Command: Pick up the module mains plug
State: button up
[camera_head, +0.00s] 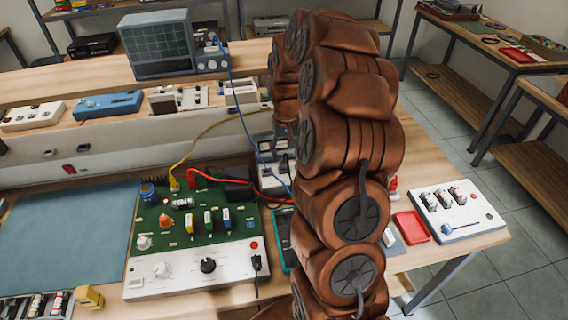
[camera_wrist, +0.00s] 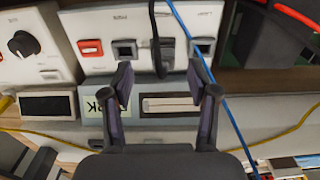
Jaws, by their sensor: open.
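In the wrist view, a black plug (camera_wrist: 166,50) with a black cable sits at a socket on a white panel (camera_wrist: 99,24). It looks like the module mains plug; its label is not readable. My gripper (camera_wrist: 159,77) is open and empty, with its fingertips just below the plug and to either side of its line. I cannot tell how deep the gap is. In the head view my brown arm hides the gripper and most of this panel. The green circuit module (camera_head: 188,222) stands on the bench left of my arm.
A blue cable (camera_wrist: 190,35) runs close by the right finger, and a yellow cable (camera_wrist: 50,139) crosses below. A red switch (camera_wrist: 90,47) sits left of the plug.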

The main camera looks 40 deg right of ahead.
aim_at(284, 160)
jog(key=shift+w+f+p, duration=0.15)
jog(key=shift+f+p, duration=0.55)
jog(key=shift+f, duration=0.6)
jog(key=shift+w+f+p, duration=0.15)
jog(key=shift+f+p, duration=0.5)
jog(key=shift+f, duration=0.6)
grip_shut()
jog(key=shift+r, duration=0.15)
notch_tip(284, 160, up, 9)
jog(key=b, duration=0.3)
jog(key=shift+b, duration=0.4)
jog(key=shift+s+d+b, duration=0.1)
jog(key=shift+d+b, duration=0.05)
jog(key=shift+b, duration=0.15)
jog(key=d+f+b, duration=0.1)
jog(key=s+d+b, duration=0.1)
jog(key=d+b, duration=0.1)
jog(key=s+d+f+b, duration=0.1)
jog(key=shift+s+d+f, duration=0.1)
jog(key=shift+d+f, duration=0.2)
jog(key=shift+f, duration=0.05)
